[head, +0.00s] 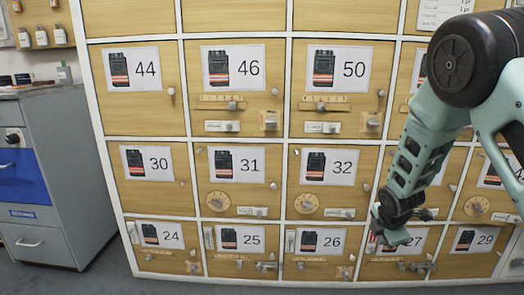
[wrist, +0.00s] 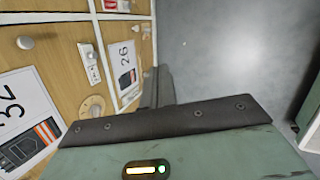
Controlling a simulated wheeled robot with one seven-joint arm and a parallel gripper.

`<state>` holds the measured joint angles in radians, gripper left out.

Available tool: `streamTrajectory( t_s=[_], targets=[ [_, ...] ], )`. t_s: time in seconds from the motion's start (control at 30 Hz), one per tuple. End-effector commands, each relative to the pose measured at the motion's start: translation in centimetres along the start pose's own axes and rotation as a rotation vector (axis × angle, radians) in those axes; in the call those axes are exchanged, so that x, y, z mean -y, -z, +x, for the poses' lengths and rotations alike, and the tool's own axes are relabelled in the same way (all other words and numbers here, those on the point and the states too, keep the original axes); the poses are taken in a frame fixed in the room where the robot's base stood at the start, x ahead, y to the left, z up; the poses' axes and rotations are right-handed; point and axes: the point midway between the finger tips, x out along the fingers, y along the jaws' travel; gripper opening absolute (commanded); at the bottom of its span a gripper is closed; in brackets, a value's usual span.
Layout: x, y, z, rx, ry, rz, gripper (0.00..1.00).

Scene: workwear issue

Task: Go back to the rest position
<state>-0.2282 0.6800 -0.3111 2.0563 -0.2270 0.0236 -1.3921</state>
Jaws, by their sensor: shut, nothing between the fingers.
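My gripper (head: 394,238) hangs low at the right in the head view, in front of the locker door marked 27 (head: 418,240), and covers part of it. It is shut with nothing in it. I cannot tell whether it touches the door. My pale green arm comes down to it from the upper right.
Wooden numbered lockers with knobs, latches and dials fill the front, including doors 32 (head: 335,168) and 26 (head: 318,241). A grey cabinet (head: 55,140) with a blue drawer stands at the left. Bare grey floor (wrist: 215,50) shows in the wrist view.

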Motion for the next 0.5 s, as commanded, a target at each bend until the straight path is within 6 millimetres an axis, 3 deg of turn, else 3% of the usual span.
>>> streamTrajectory(
  t_s=[0.03, 0.1, 0.3, 0.4, 0.5],
  targets=[
    [0.4, 3.1, -2.7, -0.053, 0.017, 0.096, 0.00],
    [1.7, 6.8, -5.9, -0.112, 0.062, 0.232, 0.00],
    [7.5, 15.5, -16.0, -0.214, 0.231, 0.545, 0.00],
    [11.3, 18.2, -20.4, -0.217, 0.317, 0.663, 0.00],
    [14.9, 19.7, -23.9, -0.196, 0.382, 0.754, 0.00]
  ],
)
